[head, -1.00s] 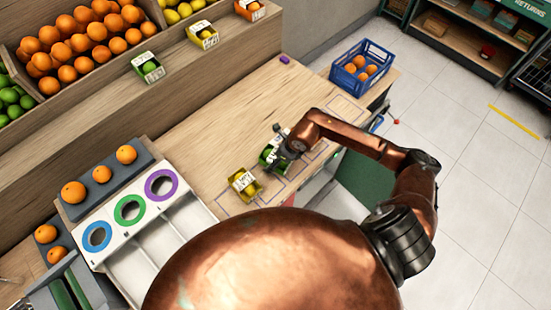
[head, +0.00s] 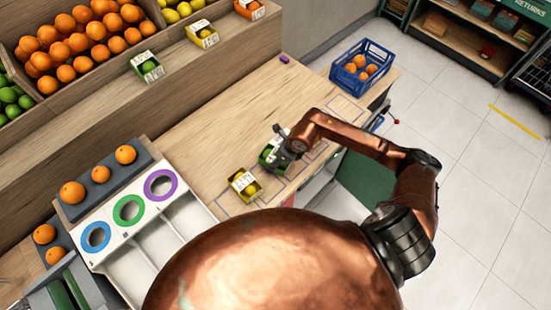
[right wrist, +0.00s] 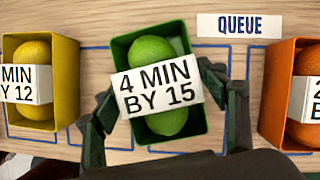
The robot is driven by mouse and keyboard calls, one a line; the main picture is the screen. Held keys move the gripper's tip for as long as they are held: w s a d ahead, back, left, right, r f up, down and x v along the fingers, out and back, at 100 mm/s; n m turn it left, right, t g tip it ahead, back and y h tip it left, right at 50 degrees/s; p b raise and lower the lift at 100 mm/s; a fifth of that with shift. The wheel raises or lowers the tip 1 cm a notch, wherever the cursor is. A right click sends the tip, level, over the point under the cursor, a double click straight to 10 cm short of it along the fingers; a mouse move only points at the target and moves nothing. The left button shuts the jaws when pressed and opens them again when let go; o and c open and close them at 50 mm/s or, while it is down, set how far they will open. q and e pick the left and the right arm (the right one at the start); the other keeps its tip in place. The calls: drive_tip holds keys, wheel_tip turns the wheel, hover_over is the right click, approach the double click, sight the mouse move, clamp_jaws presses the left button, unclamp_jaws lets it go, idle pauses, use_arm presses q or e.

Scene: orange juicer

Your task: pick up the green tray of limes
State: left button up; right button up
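The green tray of limes (right wrist: 161,142) holds two limes under a white label reading "4 MIN BY 15". In the right wrist view it sits between the fingers of my right gripper (right wrist: 157,85), turned slightly against the trays beside it. The dark fingers lie against its left and right walls and look closed on it. In the head view the green tray (head: 266,157) is partly hidden by my right gripper (head: 278,150), which reaches over the wooden counter. I cannot tell whether the tray is clear of the counter.
A yellow tray (head: 238,178) stands to the left of the green tray, and an orange tray (right wrist: 268,105) to its right in the wrist view. A white sorter with coloured rings (head: 130,210) is left. A blue crate of oranges (head: 345,80) stands at the counter's far end.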

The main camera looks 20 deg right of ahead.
drive_tip(key=c, duration=1.1)
drive_tip(key=shift+r, duration=0.1)
